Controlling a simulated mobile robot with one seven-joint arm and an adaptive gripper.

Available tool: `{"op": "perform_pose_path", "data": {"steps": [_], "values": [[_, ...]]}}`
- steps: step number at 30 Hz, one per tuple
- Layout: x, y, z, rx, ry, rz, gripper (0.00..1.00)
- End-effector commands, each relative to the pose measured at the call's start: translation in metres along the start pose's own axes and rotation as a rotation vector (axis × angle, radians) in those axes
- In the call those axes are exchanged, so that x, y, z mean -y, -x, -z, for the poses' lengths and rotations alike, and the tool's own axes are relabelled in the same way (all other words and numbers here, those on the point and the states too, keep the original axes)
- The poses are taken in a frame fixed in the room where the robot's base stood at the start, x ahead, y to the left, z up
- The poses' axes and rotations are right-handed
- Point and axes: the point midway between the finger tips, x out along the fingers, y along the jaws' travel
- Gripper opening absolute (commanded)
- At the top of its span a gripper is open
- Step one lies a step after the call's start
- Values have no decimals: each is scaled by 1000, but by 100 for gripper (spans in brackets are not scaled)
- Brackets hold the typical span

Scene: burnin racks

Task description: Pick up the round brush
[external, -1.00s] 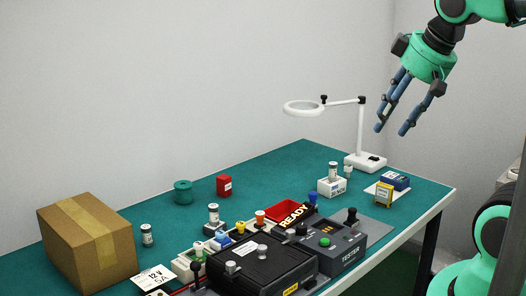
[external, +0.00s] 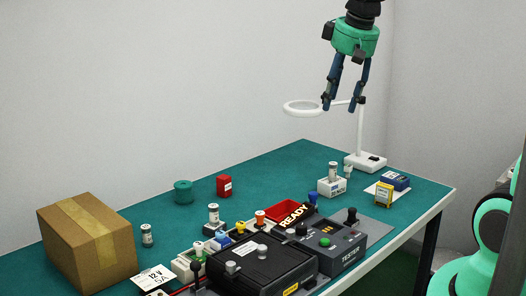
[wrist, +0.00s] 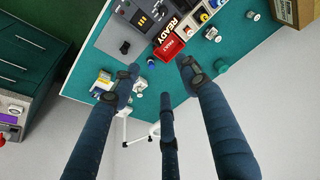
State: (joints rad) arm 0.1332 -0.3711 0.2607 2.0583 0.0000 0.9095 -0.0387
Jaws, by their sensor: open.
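No thing in view is plainly a round brush.
A white magnifier lamp (external: 361,135) rises at the back right. A red box (external: 224,186) stands right of the teal piece. A cardboard box (external: 88,245) is at left. The back middle is clear.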

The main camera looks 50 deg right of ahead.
Motion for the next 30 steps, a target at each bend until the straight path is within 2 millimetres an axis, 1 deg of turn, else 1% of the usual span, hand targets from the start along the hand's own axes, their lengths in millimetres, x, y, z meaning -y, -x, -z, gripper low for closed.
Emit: {"op": "perform_pose_path", "data": {"steps": [1, 6, 11, 15, 20, 21, 24, 27, 30], "values": [[-6, -11, 12, 19, -8, -2, 45], [-25, -48, 48, 71, -31, -8, 45], [-46, -88, 76, 118, -53, -11, 45], [-66, -128, 97, 161, -71, -12, 45], [-90, -177, 114, 208, -93, -12, 45], [-96, -189, 118, 219, -98, -11, 45], [-109, -218, 123, 245, -111, -10, 45], [-120, -241, 127, 264, -120, -9, 45], [-127, -256, 128, 276, -126, -8, 45]]}}
